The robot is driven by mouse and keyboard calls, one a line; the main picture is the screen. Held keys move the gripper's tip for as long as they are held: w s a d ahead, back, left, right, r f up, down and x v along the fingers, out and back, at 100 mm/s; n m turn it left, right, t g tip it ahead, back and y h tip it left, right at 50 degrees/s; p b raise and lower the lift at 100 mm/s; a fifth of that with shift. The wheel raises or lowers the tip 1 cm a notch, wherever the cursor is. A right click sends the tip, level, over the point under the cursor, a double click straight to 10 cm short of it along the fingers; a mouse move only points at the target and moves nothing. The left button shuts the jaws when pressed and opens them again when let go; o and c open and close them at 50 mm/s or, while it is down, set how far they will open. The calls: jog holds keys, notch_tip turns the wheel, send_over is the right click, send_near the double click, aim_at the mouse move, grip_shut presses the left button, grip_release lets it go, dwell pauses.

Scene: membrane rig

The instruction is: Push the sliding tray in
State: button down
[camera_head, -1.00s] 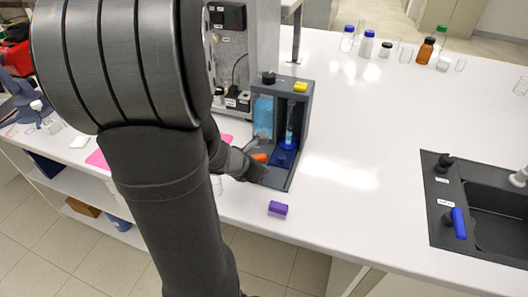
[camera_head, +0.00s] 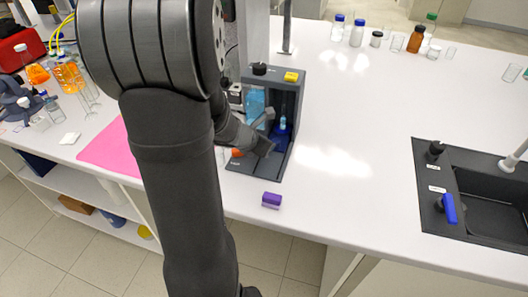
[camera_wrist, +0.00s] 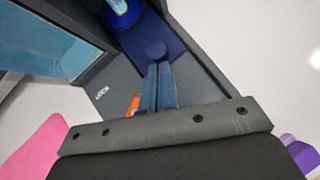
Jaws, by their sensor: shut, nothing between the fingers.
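The sliding tray is dark blue and sits in the grey rig (camera_head: 300,100). In the wrist view the tray (camera_wrist: 180,62) runs from the rig's inside toward my gripper, with a round knob (camera_wrist: 157,48) at its near end. A bright blue holder with a pale blue vial (camera_wrist: 120,12) stands farther in on the tray. My gripper (camera_wrist: 158,66) is shut and empty, its fingertips right at the knob; whether they touch it I cannot tell. In the head view my gripper (camera_head: 270,148) is low at the rig's front and hides the tray's near end.
A light blue panel (camera_wrist: 45,40) stands left of the tray. An orange thing (camera_wrist: 134,104) is partly hidden by my fingers. A purple block (camera_head: 271,200) lies in front of the rig, and a pink mat (camera_head: 105,150) to the left. The bench right of the rig is clear up to the sink.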

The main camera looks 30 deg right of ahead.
jog(key=shift+w+d+r, duration=0.1)
jog(key=shift+w+d, duration=0.2)
jog(key=shift+d, duration=0.05)
jog(key=shift+a, duration=0.1)
jog(key=shift+a, duration=0.3)
jog(key=a, duration=0.1)
jog(key=s+a, duration=0.1)
jog(key=a, duration=0.1)
jog(key=shift+s+a, duration=0.1)
jog(key=shift+s, duration=0.05)
jog(key=v, duration=1)
jog(key=shift+s, duration=0.1)
